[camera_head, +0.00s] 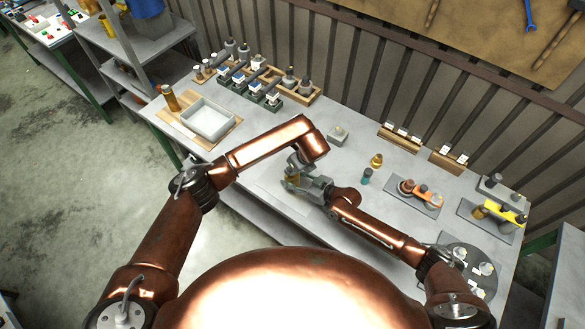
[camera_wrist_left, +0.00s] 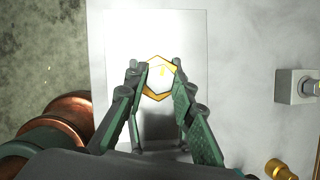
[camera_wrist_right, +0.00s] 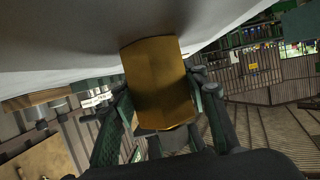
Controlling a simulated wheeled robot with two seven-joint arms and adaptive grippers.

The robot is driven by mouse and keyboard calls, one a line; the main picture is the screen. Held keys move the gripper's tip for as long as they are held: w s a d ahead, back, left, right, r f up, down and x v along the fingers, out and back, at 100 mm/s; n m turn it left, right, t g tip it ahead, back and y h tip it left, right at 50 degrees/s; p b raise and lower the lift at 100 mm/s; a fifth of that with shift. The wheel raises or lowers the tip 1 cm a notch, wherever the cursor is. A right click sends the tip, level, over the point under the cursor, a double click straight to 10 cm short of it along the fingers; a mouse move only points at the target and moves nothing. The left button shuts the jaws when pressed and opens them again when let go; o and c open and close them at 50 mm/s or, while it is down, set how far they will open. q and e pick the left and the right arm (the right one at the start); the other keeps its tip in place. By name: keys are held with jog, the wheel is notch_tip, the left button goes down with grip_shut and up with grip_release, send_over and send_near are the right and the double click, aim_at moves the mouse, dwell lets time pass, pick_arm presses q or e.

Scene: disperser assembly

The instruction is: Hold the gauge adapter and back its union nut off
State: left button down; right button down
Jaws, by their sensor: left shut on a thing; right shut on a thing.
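The gauge adapter (camera_wrist_right: 158,75) shows in the right wrist view as a large brass six-sided body. My right gripper (camera_head: 289,183) comes in from the side, its fingers shut on the brass. In the left wrist view I look down on a brass hexagonal nut (camera_wrist_left: 158,93) with a bright white centre. My left gripper (camera_wrist_left: 159,75) is above, shut on the nut with one finger at each side. In the head view both grippers meet over the table and mostly hide the brass part. The join between nut and body is not clear.
A pale rectangular plate (camera_wrist_left: 190,30) lies below the left gripper. A grey block (camera_head: 338,135), a brass fitting (camera_head: 376,160) and a teal cylinder (camera_head: 366,177) stand nearby on the table.

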pick_arm(q)
jog(key=shift+w+a+n, duration=0.1)
jog(key=shift+w+n, duration=0.05)
jog(key=shift+n, duration=0.45)
pick_arm(e)
jog(key=shift+s+a, duration=0.1)
pick_arm(q)
jog(key=c, duration=1.6)
grip_release()
jog(key=shift+r, duration=0.1)
jog(key=v, duration=1.2)
jog(key=shift+d, duration=0.25)
pick_arm(e)
jog(key=c, duration=1.1)
grip_release()
